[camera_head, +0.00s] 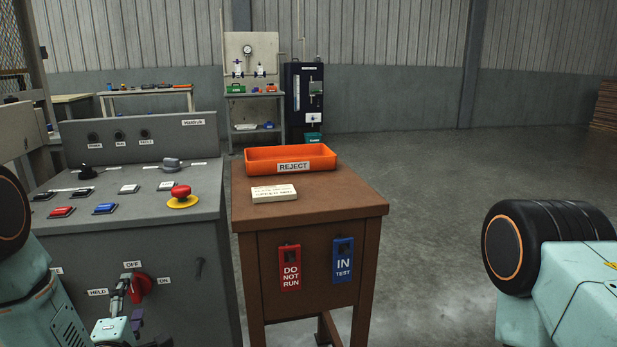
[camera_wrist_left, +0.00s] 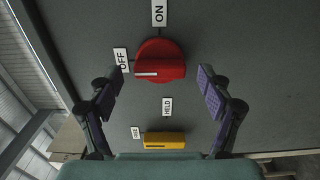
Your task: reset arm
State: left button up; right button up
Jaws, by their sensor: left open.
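My left gripper (camera_head: 131,300) is in front of the grey console's (camera_head: 228,290) front panel at lower left. In the left wrist view my left gripper (camera_wrist_left: 161,80) is open and empty. Its fingers stand apart on either side of the red rotary switch (camera_wrist_left: 160,72), with gaps to it. The switch's white mark points to the OFF label (camera_wrist_left: 121,60); the ON label (camera_wrist_left: 159,12) is off to another side. The red switch (camera_head: 143,286) is partly hidden by the gripper in the head view. My right gripper is out of view; only part of my right arm shows.
A yellow switch (camera_wrist_left: 165,140) sits by the HELD label (camera_wrist_left: 168,106). The console top has a red emergency button (camera_head: 181,192). A brown stand (camera_head: 340,205) beside it carries an orange REJECT tray (camera_head: 262,158) and a white block (camera_head: 274,194). Floor to the right is open.

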pick_arm(q)
jog(key=v, duration=1.1)
jog(key=x, duration=1.2)
jog(key=m+p, duration=0.1)
jog(key=m, duration=0.2)
jog(key=shift+s+r+p, duration=0.1)
jog(key=shift+s+p, duration=0.15)
jog(key=shift+p, duration=0.1)
jog(key=m+p, duration=0.1)
jog(key=m, duration=0.4)
jog(key=m+p, duration=0.1)
jog(key=m, duration=0.9)
jog(key=shift+d, duration=0.2)
